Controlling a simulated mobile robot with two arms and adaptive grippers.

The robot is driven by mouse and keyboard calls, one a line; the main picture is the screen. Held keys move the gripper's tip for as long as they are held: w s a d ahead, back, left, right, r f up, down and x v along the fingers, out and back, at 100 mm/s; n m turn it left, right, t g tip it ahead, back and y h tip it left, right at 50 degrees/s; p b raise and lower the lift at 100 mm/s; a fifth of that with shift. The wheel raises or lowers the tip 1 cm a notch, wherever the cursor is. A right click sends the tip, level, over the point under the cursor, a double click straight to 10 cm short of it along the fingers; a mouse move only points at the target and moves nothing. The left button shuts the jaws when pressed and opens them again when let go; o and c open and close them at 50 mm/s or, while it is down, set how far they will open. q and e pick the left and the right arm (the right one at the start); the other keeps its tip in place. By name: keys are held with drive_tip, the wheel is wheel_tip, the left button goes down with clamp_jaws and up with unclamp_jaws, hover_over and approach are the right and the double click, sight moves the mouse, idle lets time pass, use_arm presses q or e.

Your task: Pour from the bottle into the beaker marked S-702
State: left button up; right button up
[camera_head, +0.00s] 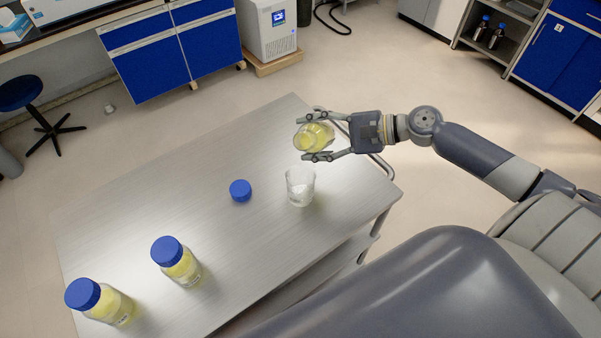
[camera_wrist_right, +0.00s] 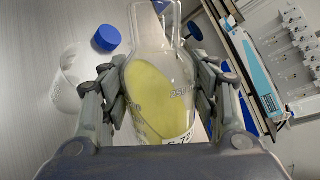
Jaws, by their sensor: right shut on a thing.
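My right gripper (camera_head: 312,137) is shut on an uncapped clear bottle (camera_head: 324,134) with yellow liquid. The bottle is held over the table's far right part, just behind the beaker; its tilt is hard to judge. In the right wrist view, the bottle (camera_wrist_right: 158,90) sits between both fingers and its liquid surface runs slantwise across it. The clear beaker (camera_head: 300,187) stands upright on the table, apart from the bottle, and looks empty of yellow liquid. It also shows at the left in the right wrist view (camera_wrist_right: 66,82). Its marking cannot be read. My left gripper is out of view.
A loose blue cap (camera_head: 240,190) lies on the metal table (camera_head: 130,210) left of the beaker. Two bottles with blue caps and yellow liquid, one nearer (camera_head: 108,304) and one farther (camera_head: 180,264), stand at the front left. The table's back left is clear.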

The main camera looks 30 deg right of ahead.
drive_tip(key=shift+w+f, duration=0.1)
idle(0.3)
drive_tip(key=shift+b, duration=0.3)
drive_tip(key=shift+f, duration=0.1)
drive_tip(key=shift+d+f+n+h+b, duration=0.15)
drive_tip(key=shift+n+h+b, duration=0.45)
drive_tip(key=shift+n+b, duration=0.1)
idle(1.5)
drive_tip(key=shift+r+n+t+h, duration=0.3)
drive_tip(key=shift+r+n+h, duration=0.1)
drive_tip(key=shift+r+n, duration=0.15)
idle(2.0)
drive_tip(key=shift+w+d+f+n+h+p, duration=0.2)
drive_tip(key=shift+n+h+p, duration=0.35)
drive_tip(key=shift+p, duration=0.95)
idle(1.0)
